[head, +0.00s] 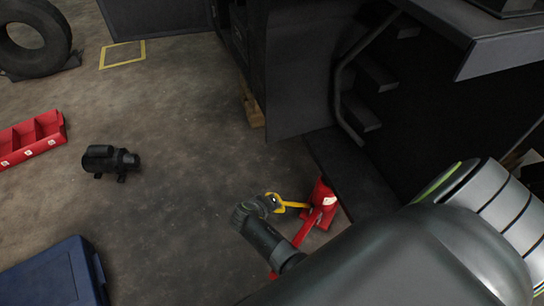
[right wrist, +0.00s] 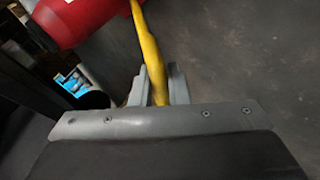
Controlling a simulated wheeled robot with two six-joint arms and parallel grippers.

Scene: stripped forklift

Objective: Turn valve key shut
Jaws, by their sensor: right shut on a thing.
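A yellow valve key (head: 291,204) sticks out from the side of a small red jack (head: 322,196) on the floor. My right gripper (head: 268,203) is shut on the outer end of the key. In the right wrist view the yellow key (right wrist: 149,55) runs from the red jack body (right wrist: 80,20) down between the two grey fingers (right wrist: 158,88). The key's far end at the jack is partly out of sight there. My left gripper is in neither view.
A dark forklift body with steps (head: 362,100) stands just behind the jack. A black motor (head: 108,161), a red bin (head: 33,140), a blue case (head: 55,275) and a tire (head: 35,38) are on the left. The floor between is clear.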

